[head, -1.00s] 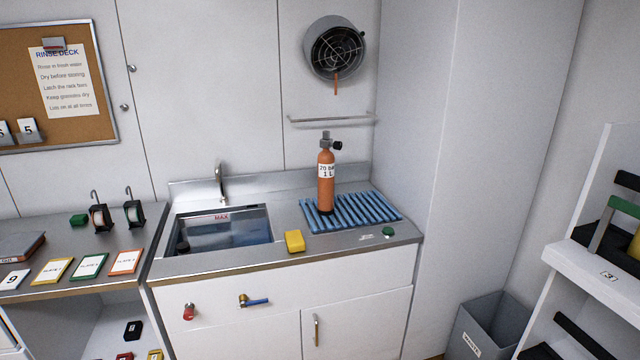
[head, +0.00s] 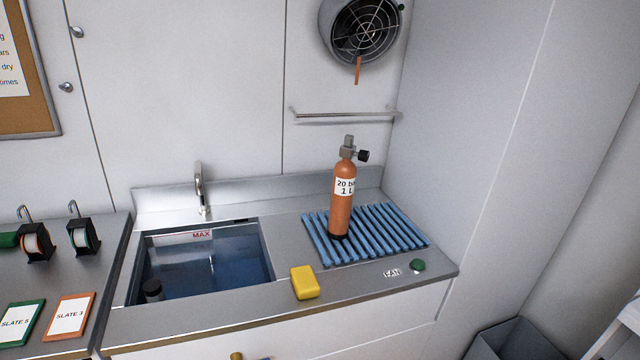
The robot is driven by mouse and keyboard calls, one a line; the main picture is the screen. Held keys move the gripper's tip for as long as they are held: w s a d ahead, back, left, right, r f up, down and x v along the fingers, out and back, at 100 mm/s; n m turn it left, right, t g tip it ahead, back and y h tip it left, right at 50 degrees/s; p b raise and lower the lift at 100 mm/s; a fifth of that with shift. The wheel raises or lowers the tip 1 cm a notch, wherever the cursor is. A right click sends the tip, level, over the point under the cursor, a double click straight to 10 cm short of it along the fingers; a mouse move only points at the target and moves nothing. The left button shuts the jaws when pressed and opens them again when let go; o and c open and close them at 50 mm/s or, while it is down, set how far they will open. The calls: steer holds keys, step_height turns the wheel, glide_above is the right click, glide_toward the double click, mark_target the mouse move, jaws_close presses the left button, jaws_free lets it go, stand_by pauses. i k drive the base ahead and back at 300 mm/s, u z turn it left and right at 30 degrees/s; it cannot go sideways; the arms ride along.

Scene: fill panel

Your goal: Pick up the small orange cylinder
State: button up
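The small orange cylinder (head: 341,207) stands upright on a blue slatted mat (head: 391,228) on the steel counter, right of the sink. It has a white label reading "1 L" and a grey valve with a black knob on top. Its base rests near the mat's left part. My gripper is not in the head view, so I cannot see its fingers.
The sink (head: 150,236) holds water and a dark object. A yellow sponge-like block (head: 305,283) and a green button (head: 418,265) sit near the front edge. A rail (head: 345,113) and round fan (head: 360,30) are on the wall behind. A tall panel stands right.

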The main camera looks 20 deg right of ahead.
mark_target(344, 177)
steer(key=z, duration=0.3)
steer(key=i, duration=1.2)
steer(key=z, duration=0.9)
steer(key=i, duration=0.6)
steer(key=u, duration=0.1)
